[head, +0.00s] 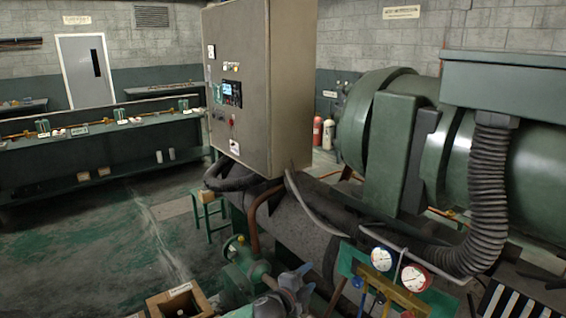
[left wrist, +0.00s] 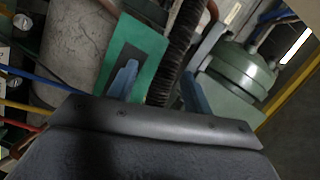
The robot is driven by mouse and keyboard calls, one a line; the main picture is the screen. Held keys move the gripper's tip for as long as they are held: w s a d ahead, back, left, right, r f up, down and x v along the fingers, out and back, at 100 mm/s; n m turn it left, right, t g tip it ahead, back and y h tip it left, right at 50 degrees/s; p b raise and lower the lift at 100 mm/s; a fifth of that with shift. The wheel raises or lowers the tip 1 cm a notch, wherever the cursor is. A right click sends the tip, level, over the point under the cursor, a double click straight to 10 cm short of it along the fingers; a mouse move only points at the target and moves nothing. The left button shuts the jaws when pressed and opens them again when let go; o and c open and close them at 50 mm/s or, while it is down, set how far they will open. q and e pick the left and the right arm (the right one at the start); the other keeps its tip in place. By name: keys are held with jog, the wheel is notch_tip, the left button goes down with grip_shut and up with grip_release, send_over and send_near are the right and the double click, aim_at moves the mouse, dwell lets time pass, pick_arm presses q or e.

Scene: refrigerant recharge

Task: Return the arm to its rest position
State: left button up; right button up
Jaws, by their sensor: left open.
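My left gripper (head: 287,291) shows at the bottom middle of the head view, with blue-grey fingers. In the left wrist view my left gripper (left wrist: 160,86) has its two fingers apart, with nothing held between them. Most of the arm is below the head frame. In the head view the gripper is just left of the gauge manifold (head: 362,270), which has a blue gauge (head: 381,259) and a red gauge (head: 415,277). My right gripper is in neither view.
A green valve (head: 240,262) and a wooden box (head: 178,301) are left of the gripper. A grey control cabinet (head: 262,90) stands behind. A green tank (left wrist: 240,70) and a dark ribbed hose (left wrist: 184,35) show beyond the fingers. Open floor (head: 90,245) lies left.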

pick_arm(q)
jog(key=w+a+f+n+y, duration=0.6)
jog(key=w+a+f+n, duration=0.45)
jog(key=a, duration=0.25)
jog(key=s+a+f+n+g+y, duration=0.1)
jog(key=s+a+f+n+g, duration=0.3)
jog(key=f, duration=0.7)
jog(key=s+a+f+n+y, duration=0.1)
jog(key=s+a+f+y, duration=0.1)
jog(key=a+f, duration=0.65)
jog(key=s+a+f+n+g, duration=0.3)
jog(key=s+f+g, duration=0.1)
jog(key=s+f, duration=1.85)
jog(key=s+f+g, duration=0.1)
jog(key=s+f, duration=0.3)
jog(key=s, duration=0.5)
jog(key=s+d+f+n+g, duration=0.1)
jog(key=s+f, duration=0.3)
jog(key=s, duration=0.6)
jog(key=s+f+g, duration=0.1)
jog(key=s+f, duration=0.4)
jog(key=s, duration=0.4)
jog(key=shift+s+d+b, duration=0.35)
jog(key=shift+b, duration=0.1)
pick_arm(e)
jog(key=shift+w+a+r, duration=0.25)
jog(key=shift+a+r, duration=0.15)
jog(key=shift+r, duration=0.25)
